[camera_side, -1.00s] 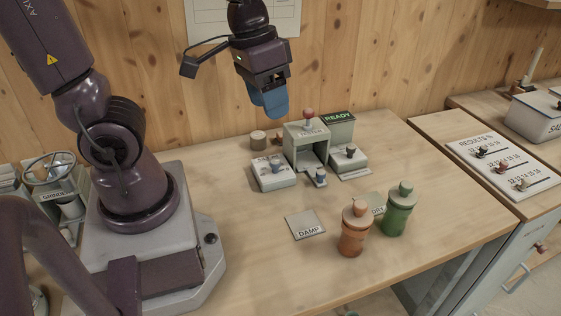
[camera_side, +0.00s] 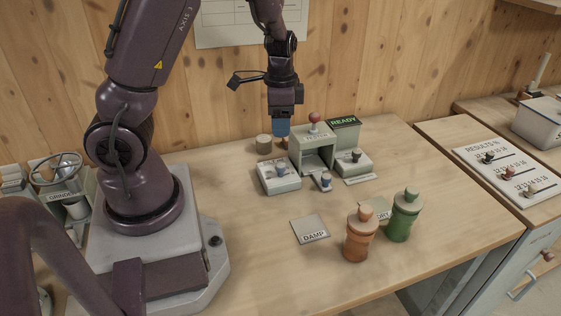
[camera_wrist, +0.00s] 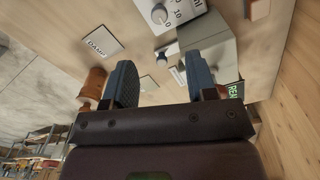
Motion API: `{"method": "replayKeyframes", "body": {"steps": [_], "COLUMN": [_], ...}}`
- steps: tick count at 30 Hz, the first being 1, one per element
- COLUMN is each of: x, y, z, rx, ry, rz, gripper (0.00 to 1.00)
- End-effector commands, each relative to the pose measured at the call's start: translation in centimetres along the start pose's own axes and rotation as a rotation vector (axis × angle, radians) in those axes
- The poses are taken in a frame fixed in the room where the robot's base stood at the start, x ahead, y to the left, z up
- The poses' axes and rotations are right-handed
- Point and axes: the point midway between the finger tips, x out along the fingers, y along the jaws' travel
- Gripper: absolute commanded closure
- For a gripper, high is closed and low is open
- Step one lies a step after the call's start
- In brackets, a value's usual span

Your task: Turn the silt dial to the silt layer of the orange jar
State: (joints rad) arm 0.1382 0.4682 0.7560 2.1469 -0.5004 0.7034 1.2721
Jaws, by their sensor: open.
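The orange jar (camera_side: 360,238) stands upright at the table's front, left of the green jar (camera_side: 403,216); its layers are too small to read. A pale dial box (camera_side: 278,176) with a blue-grey knob sits left of the press-like station, and another dial box (camera_side: 353,163) sits right of it. I cannot read which is the silt dial. My gripper (camera_side: 281,128) is open and empty, above and behind the left dial box. In the wrist view its blue fingers (camera_wrist: 160,78) are apart, with a numbered dial (camera_wrist: 159,14) partly cut off at the top.
The grey-green station (camera_side: 313,150) with a red knob and the READY sign (camera_side: 343,122) stand close by. A DAMP card (camera_side: 310,229) lies on clear table at the front. A round wooden piece (camera_side: 263,144) stands behind the left box. A results board (camera_side: 508,168) is at right.

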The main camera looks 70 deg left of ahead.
Motion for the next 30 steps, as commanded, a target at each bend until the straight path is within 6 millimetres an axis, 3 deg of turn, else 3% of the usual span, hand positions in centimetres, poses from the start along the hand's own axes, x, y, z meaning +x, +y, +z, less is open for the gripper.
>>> {"method": "replayKeyframes", "body": {"steps": [9,15,21,30], "x": [6.6,9.9,11.4,11.6], "y": [0.1,0.0,0.1,0.1], "z": [0.3,0.2,0.1,0.1], "rx": [-0.007,-0.005,-0.003,-0.003], "ry": [-0.009,-0.005,-0.003,-0.002], "rz": [0.004,0.002,0.001,0.001], "gripper": [0.48,0.48,0.48,0.48]}}
